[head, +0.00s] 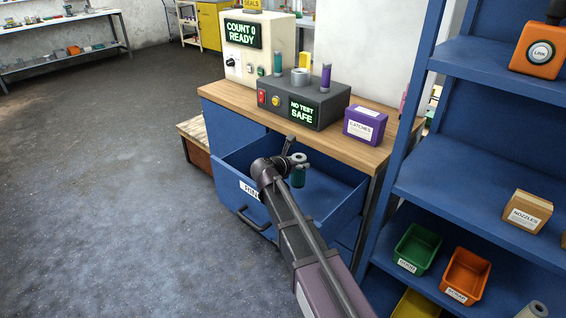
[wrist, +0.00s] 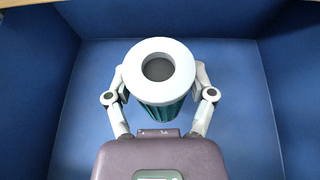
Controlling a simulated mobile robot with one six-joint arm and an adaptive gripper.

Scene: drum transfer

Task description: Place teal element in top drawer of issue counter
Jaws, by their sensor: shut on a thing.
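The teal element (wrist: 160,112) has a pale grey ring-shaped top with a dark hole and a ribbed teal body. My gripper (wrist: 160,88) is shut on it, one finger on each side. In the head view the teal element (head: 298,175) is upright beside my gripper (head: 296,163), inside the outline of the open top drawer (head: 335,210). The drawer is blue, pulled out from the issue counter (head: 375,155). The wrist view shows the drawer's bare blue floor (wrist: 245,120) and walls around the element. I cannot tell whether the element touches the floor.
On the counter stand a dark tester box (head: 300,108) reading "NO TEST SAFE", a cream "COUNT 0 READY" unit (head: 280,30) and a purple "CATCHES" bin (head: 365,125). A blue shelf (head: 460,170) with several bins stands close at right. The floor at left is clear.

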